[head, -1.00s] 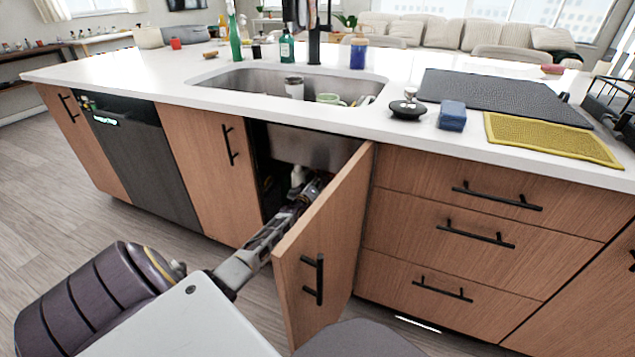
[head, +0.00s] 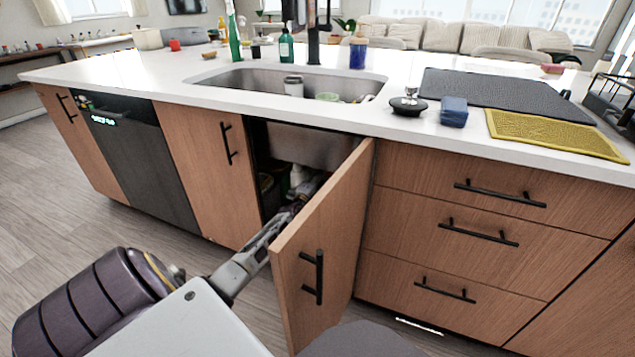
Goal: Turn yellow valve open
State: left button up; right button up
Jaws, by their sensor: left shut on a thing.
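The sink cabinet stands open, its wooden door (head: 325,235) swung out to the right. My left arm reaches into the dark opening, and my left gripper (head: 308,186) is inside below the steel sink basin (head: 312,148). The gripper is partly hidden by the door edge. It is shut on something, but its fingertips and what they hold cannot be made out. I cannot see the yellow valve. A white bottle-like thing (head: 297,175) stands just behind the gripper. My right gripper is not in view.
The open door is close along the right side of my left arm. A closed cabinet door (head: 205,165) is left of the opening, and drawers (head: 480,205) are to the right. The white countertop (head: 180,88) lies above. The floor (head: 60,210) at left is clear.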

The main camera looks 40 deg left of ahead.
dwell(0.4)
pick_arm(q)
jog(key=o, duration=1)
jog(key=shift+o, duration=0.2)
jog(key=v, duration=1.2)
dwell(0.6)
